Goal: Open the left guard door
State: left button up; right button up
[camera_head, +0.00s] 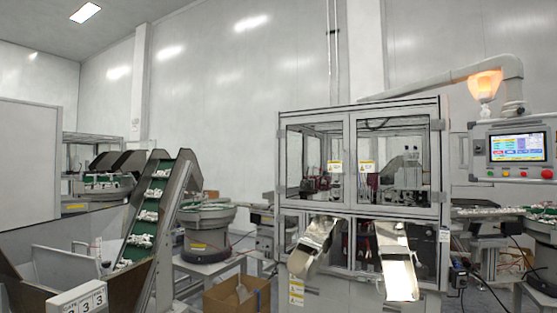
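The left guard door (315,162) is the left clear panel in the upper front of the framed machine (362,208). Parts inside the machine show dimly through the panels. Neither of my grippers is in view.
Two metal chutes (400,276) (313,247) slope out below the doors. A green inclined conveyor (144,222), a bowl feeder (205,228) and a cardboard box (238,298) stand left. A control screen (517,146) hangs right under a lit orange lamp (485,84).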

aim_at(333, 166)
jog(key=u, duration=0.6)
jog(key=i, duration=2.2)
jog(key=z, duration=1.05)
jog(key=i, duration=0.95)
jog(key=z, duration=1)
